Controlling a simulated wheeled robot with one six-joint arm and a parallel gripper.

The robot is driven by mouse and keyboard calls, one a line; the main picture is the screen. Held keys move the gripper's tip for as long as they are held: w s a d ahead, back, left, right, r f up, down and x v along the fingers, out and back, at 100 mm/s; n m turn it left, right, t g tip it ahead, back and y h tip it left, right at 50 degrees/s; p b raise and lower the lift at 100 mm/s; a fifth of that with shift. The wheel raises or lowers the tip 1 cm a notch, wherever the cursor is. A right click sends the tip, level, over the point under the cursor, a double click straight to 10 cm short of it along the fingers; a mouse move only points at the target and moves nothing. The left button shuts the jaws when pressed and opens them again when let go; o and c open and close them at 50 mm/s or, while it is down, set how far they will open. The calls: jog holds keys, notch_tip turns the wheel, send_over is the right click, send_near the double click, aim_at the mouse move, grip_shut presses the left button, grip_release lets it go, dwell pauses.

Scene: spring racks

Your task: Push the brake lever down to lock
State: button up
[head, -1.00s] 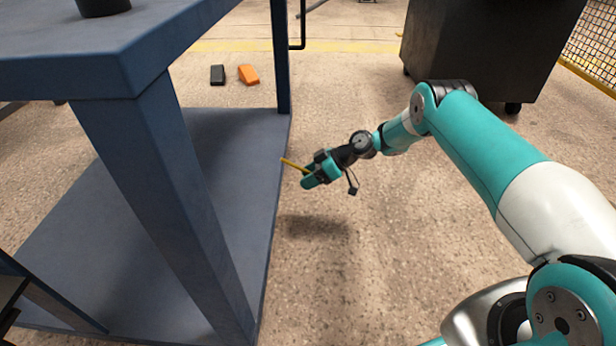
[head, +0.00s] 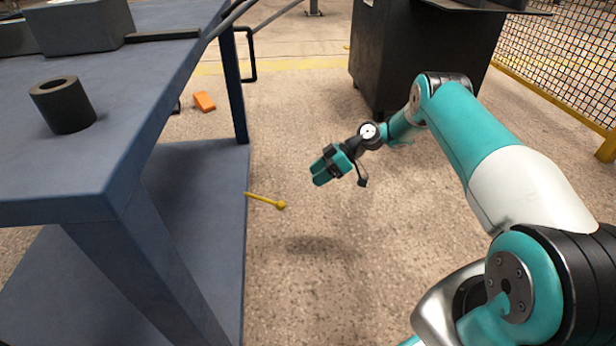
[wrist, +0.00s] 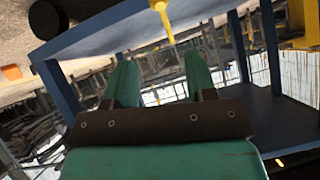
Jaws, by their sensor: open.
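The yellow brake lever (head: 265,200) sticks out from the right edge of the blue cart's lower shelf (head: 205,185). Its round knob end points right and slightly down in the head view. My gripper (head: 317,174) is open and empty, up and to the right of the knob, with a gap between them. In the wrist view, the lever (wrist: 166,22) shows at the top, beyond and between the two teal fingers of my gripper (wrist: 160,60). The lever's pivot is not clear in the head view.
A grey cylinder (head: 64,104) and a grey block (head: 80,26) stand on the cart's upper top (head: 130,70). An orange wedge (head: 204,101) lies on the floor behind. A black cabinet (head: 410,50) stands at the back.

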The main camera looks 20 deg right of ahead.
aim_at(267, 201)
jog(key=shift+r, duration=0.15)
jog(key=shift+c, duration=1.1)
jog(key=a+r+h+p, duration=0.1)
jog(key=r, duration=0.1)
jog(key=w+a+r+h+p, duration=0.1)
jog(key=p, duration=0.1)
jog(key=a+r+n+g+h+p, duration=0.1)
jog(key=r+h+p, duration=0.1)
jog(key=shift+w+a+r, duration=0.25)
jog(key=shift+a+r, duration=0.05)
grip_shut()
jog(key=shift+h, duration=0.4)
jog(key=b+x, duration=0.6)
jog(key=x, duration=0.6)
jog(key=shift+s+a+f+b, duration=0.15)
jog(key=shift+a+f+b, duration=0.1)
jog(key=shift+f+b, duration=0.15)
jog(key=shift+a+f, duration=0.3)
jog(key=shift+a, duration=0.1)
